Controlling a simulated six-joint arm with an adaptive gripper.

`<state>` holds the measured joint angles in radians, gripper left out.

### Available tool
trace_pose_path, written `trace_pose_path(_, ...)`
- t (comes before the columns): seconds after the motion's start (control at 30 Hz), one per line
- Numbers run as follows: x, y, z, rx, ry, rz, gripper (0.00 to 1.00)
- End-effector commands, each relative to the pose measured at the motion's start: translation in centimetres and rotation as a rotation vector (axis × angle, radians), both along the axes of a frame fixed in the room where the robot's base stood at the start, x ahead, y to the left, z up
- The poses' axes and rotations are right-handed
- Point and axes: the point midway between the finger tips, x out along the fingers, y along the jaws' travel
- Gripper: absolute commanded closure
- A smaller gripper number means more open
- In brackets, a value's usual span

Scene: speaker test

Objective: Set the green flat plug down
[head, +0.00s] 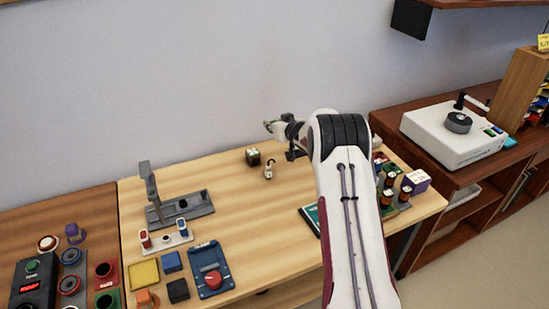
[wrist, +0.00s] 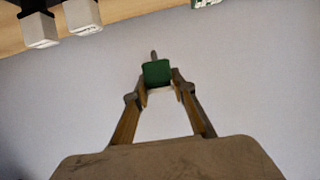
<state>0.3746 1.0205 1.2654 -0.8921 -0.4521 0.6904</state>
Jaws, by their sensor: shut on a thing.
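The green flat plug (wrist: 156,72) is held between the two fingertips of my gripper (wrist: 158,84) in the wrist view. A thin grey pin sticks out beyond its green body, and a pale part shows at the fingertips. Plain wall lies behind the plug in that view, and I see it touching no surface. In the head view my arm's end is over the back of the light wooden table (head: 245,215). My arm hides much of the gripper there, and I cannot make out the plug.
A grey fixture with an upright (head: 182,208) and a blue box with a red knob (head: 210,270) are at left. A purple-and-white cube (head: 415,181) is at right. The table's middle is clear.

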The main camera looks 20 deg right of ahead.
Motion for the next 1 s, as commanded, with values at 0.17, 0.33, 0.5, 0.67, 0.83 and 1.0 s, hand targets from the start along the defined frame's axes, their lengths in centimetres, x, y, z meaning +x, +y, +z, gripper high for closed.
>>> trace_pose_path(0.17, -0.1, -0.3, -0.3, -0.001, 0.000, -0.007, 0.90)
trace_pose_path(0.33, -0.1, -0.2, -0.3, 0.000, 0.000, -0.006, 0.90)
trace_pose_path(0.5, -0.1, -0.2, -0.4, 0.000, 0.000, -0.005, 0.90)
trace_pose_path(0.67, -0.1, -0.2, -1.6, 0.000, 0.002, -0.005, 0.90)
trace_pose_path(0.83, -0.1, -0.2, -3.8, 0.001, 0.003, -0.006, 0.90)
trace_pose_path(1.0, -0.1, -0.2, -5.8, 0.000, 0.001, -0.005, 0.90)
